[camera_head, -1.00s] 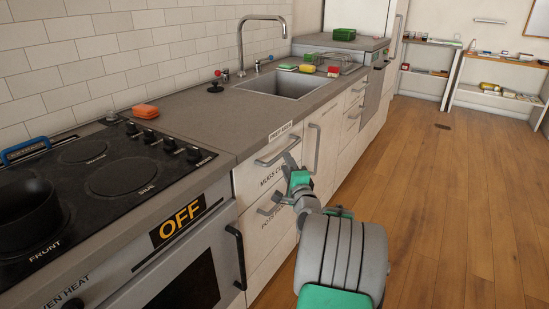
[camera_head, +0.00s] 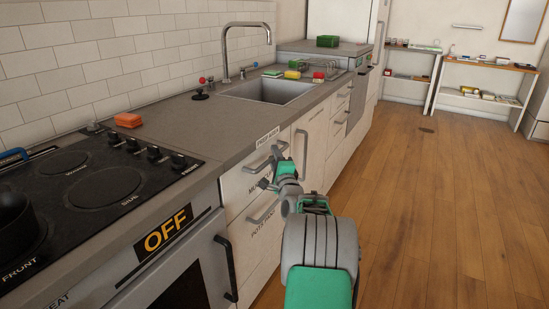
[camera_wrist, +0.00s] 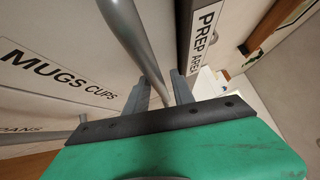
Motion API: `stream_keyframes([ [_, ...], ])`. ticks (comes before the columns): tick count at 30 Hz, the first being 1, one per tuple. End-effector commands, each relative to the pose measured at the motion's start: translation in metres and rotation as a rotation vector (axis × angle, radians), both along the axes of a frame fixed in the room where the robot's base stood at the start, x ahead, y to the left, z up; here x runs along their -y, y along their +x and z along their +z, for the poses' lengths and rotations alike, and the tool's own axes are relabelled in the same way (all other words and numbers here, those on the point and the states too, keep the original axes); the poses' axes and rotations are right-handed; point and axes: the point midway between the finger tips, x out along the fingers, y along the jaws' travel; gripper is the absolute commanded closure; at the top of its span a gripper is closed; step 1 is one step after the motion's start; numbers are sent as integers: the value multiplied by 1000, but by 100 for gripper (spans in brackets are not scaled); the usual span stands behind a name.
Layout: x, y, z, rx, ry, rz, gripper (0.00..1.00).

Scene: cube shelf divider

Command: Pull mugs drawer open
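The mugs drawer (camera_head: 238,187) is the pale upper drawer right of the oven, with a grey bar handle (camera_head: 262,159). It looks shut. In the wrist view its front bears the label "MUGS CUPS" (camera_wrist: 58,75), and the handle (camera_wrist: 133,37) runs down towards my fingers. My gripper (camera_head: 272,168) is at this handle, partly covering it and the label in the head view. In the wrist view my gripper (camera_wrist: 158,91) has its fingers apart, with the handle's lower end between them. I cannot tell whether they touch it.
A lower drawer with its own handle (camera_head: 262,212) sits beneath. The oven (camera_head: 190,285) with its "OFF" sign is on the left. A "PREP AREA" label (camera_wrist: 203,38) is on the counter edge. A cabinet door handle (camera_head: 301,153) stands just right of my gripper.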

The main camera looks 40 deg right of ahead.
Motion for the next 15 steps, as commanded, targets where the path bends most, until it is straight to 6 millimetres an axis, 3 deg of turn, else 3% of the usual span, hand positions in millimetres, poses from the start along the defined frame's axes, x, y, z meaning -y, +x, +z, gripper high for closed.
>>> stream_keyframes([
  [10,0,0,0,0,0,0,100],
  [15,0,0,0,0,0,0,100],
])
